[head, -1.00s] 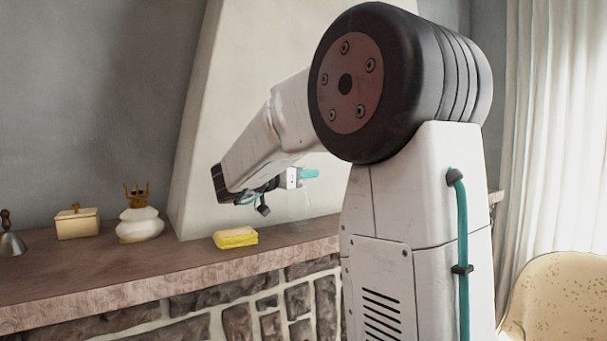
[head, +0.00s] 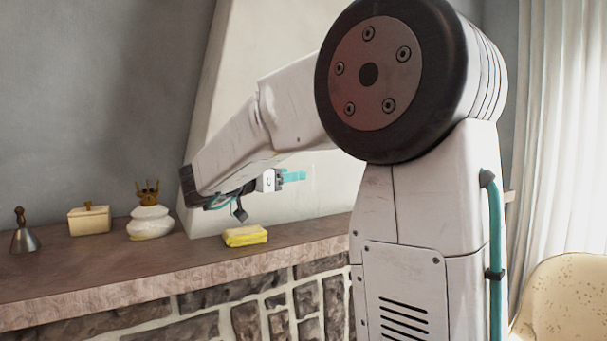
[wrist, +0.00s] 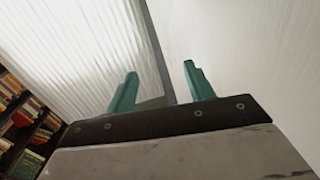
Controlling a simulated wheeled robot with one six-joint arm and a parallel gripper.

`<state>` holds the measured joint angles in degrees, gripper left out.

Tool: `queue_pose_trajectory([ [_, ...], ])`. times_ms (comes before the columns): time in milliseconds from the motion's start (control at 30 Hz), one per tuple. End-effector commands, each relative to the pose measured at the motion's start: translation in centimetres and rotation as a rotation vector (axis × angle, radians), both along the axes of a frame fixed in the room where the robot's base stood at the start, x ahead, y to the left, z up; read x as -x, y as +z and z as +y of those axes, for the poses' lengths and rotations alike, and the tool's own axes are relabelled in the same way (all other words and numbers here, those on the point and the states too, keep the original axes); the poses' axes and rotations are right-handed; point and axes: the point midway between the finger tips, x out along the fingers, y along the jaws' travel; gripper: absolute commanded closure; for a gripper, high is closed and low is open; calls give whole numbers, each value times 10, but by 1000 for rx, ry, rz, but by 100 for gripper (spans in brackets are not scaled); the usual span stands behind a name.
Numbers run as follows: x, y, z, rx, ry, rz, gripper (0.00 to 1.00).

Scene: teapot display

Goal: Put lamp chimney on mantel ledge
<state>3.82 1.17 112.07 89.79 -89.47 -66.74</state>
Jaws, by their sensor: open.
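My gripper (head: 293,177) has teal fingers and is held above the stone mantel ledge (head: 110,284), pointing right. In the wrist view my gripper (wrist: 160,72) is open, with its two fingers apart and nothing seen between them. I cannot clearly make out the lamp chimney in either view; clear glass may be lost against the pale wall, or my arm may hide it. A white lamp base (head: 151,223) with a brass burner on top stands on the ledge at left, with no chimney seen on it.
A yellow sponge-like block (head: 245,236) lies on the ledge below my gripper. A cream lidded box (head: 89,220) and a metal bell (head: 23,238) stand at far left. A tan chair (head: 560,300) is at right. Bookshelves (wrist: 30,110) show at left in the wrist view.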

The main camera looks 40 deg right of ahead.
Motion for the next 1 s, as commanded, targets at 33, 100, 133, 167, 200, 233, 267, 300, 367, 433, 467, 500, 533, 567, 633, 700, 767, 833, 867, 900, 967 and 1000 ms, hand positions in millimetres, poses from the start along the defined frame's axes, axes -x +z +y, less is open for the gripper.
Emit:
queue_pose_trajectory([
  [33, -1, 0, 10, 0, 4, 0, 47],
  [100, -2, 0, 20, -1, 3, 0, 47],
  [133, -2, 0, 23, -1, 2, 0, 47],
  [167, -2, 0, 26, 0, 1, 0, 47],
  [200, -2, 0, 29, 0, 1, 0, 47],
  [233, -2, 0, 31, 0, 1, 0, 47],
  [267, -2, 0, 32, 0, 1, 0, 47],
  [300, -2, 0, 34, 0, 0, 0, 47],
  [367, -2, 0, 35, 0, 0, 0, 47],
  [433, -2, 0, 35, 0, -1, 0, 47],
  [467, -2, 0, 35, 0, -1, 0, 47],
  [500, -2, 0, 35, 0, -1, 0, 47],
  [533, -2, 0, 35, 0, -1, 0, 47],
  [567, -2, 0, 34, 0, -1, 0, 47],
  [633, -2, 0, 34, 0, -1, 0, 47],
  [700, -2, 0, 34, 0, -1, 0, 47],
  [767, -2, 0, 34, 0, -1, 0, 47],
  [833, -2, 0, 34, 0, -1, 0, 47],
  [867, -2, 0, 34, 0, -1, 0, 47],
  [900, -2, 0, 34, 0, -1, 0, 47],
  [967, -2, 0, 34, 0, -1, 0, 47],
  [1000, -2, 0, 34, 0, -1, 0, 47],
])
